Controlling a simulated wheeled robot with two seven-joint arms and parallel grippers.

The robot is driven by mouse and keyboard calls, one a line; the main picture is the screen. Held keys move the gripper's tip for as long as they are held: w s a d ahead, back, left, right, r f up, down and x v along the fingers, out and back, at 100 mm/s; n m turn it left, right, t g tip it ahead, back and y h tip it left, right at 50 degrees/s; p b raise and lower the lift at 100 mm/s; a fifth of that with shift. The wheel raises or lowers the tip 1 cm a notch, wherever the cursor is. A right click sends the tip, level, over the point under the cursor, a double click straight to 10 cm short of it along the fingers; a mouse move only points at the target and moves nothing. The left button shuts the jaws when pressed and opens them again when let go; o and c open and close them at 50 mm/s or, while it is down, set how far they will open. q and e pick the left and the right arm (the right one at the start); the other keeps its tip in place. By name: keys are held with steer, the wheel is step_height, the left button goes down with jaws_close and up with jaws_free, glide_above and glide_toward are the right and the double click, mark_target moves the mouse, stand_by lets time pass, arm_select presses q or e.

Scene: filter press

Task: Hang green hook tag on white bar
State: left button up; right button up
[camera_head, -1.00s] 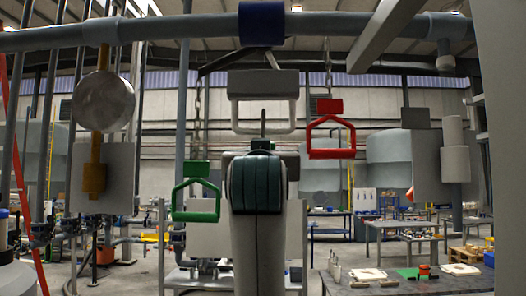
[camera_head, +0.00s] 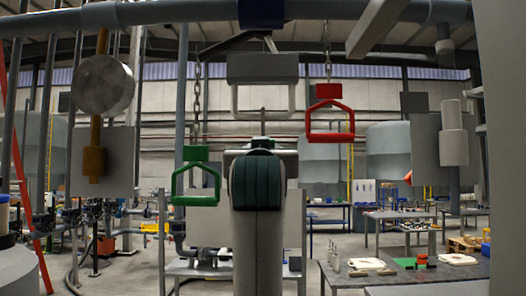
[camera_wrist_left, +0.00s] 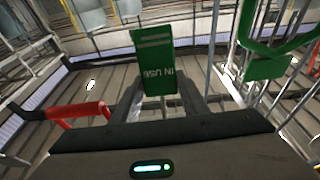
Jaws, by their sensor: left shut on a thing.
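The green tag (camera_wrist_left: 158,70), marked "IN USE", is between the fingers of my left gripper (camera_wrist_left: 165,105) in the left wrist view. The gripper is shut on it. A thin hook tip (camera_head: 262,116) shows just above the arm. The white bar (camera_head: 246,112) is a U-shaped handle under a grey block (camera_head: 262,68), straight ahead. The hook tip overlaps the bar's lower edge in the picture. I cannot tell whether they touch. My right gripper is not in view.
A green pull handle (camera_head: 196,199) hangs on a chain left of the bar, and a red one (camera_head: 330,138) hangs to its right. A large pipe (camera_head: 380,12) crosses overhead. A round grey disc (camera_head: 103,86) is at the far left. Tables stand behind.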

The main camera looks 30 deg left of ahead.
arm_select(q)
steer(key=o, duration=0.9)
steer(key=shift+o, duration=1.2)
steer(key=shift+w+a+f, duration=0.1)
steer(key=shift+w, duration=0.05)
steer(key=b+v, duration=0.9)
steer(key=v, duration=0.8)
steer(key=shift+s+b, duration=0.25)
steer(key=shift+b, duration=0.05)
